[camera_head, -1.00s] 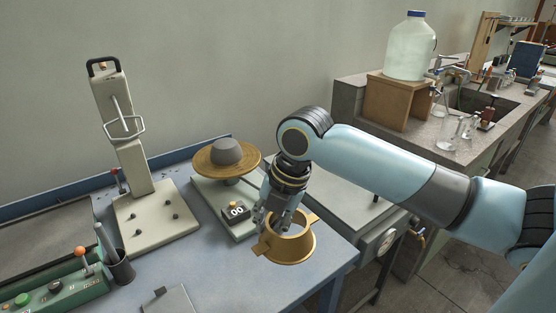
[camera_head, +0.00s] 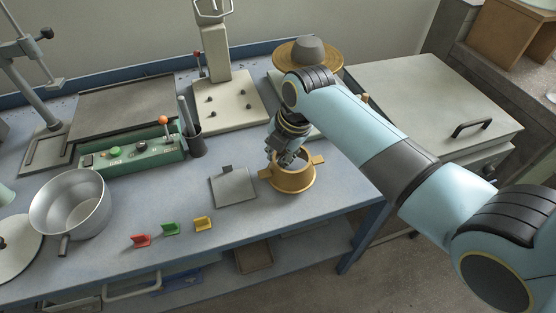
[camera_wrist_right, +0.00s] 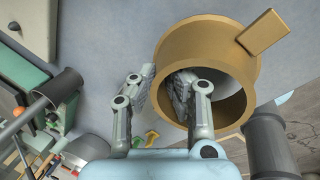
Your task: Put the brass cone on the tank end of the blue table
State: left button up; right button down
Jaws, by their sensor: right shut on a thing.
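The brass cone (camera_head: 294,179) is a short, flared, open ring with side tabs, at the right part of the blue table (camera_head: 330,198). My right gripper (camera_head: 286,158) is shut on its wall. In the wrist view the fingers of my right gripper (camera_wrist_right: 160,88) straddle the wall of the brass cone (camera_wrist_right: 250,70), one inside and one outside. I cannot tell whether its base touches the table. My left gripper is not in view.
A grey plate (camera_head: 233,187) lies left of the cone. Yellow (camera_head: 203,223), green and red small pieces, a metal pan (camera_head: 70,204) and a green control box (camera_head: 130,156) stand further left. A scale with a brass pan (camera_head: 308,55) is behind. The table's right edge is close.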

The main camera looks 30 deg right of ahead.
notch_tip(320, 180, down, 2)
jog(key=shift+f, duration=0.1)
jog(key=shift+f, duration=0.15)
jog(key=c, duration=1.4)
grip_release()
jog(key=shift+s+d+r, duration=0.1)
jog(key=shift+r, duration=0.4)
jog(key=p+v, duration=0.1)
jog(key=v, duration=1)
jog(key=shift+r, duration=0.1)
